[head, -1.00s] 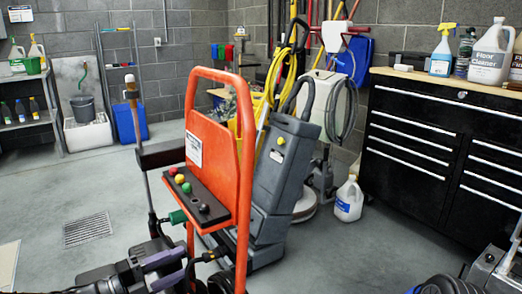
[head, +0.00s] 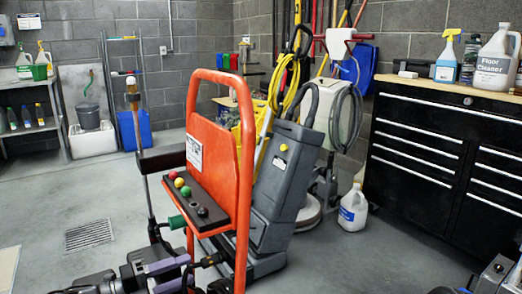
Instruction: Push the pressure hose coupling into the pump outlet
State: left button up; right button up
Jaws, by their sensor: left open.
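An orange-framed pressure washer cart (head: 222,135) stands in the middle of the head view. It has a black strip of coloured knobs (head: 186,192). My left gripper (head: 184,273) is low, at the cart's left side near the bottom edge. Its two lavender fingers are apart. A dark fitting (head: 209,260) lies just right of the upper fingertip, beside the orange tube. I cannot tell whether it is the hose coupling or the pump outlet, or whether a finger touches it. The lower part of the cart is cut off.
A grey floor machine (head: 285,165) stands close behind the cart. A white jug (head: 353,207) is on the floor, and a black drawer cabinet (head: 445,160) fills the right. The floor at left, around the drain grate (head: 90,235), is clear.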

aim_at(202, 264)
pick_arm(q)
jog(key=shift+b+x, duration=0.75)
jog(key=shift+x, duration=2.4)
jog(key=shift+c, duration=0.6)
grip_shut()
jog(key=shift+s+a, duration=0.1)
jog(key=shift+a, duration=0.1)
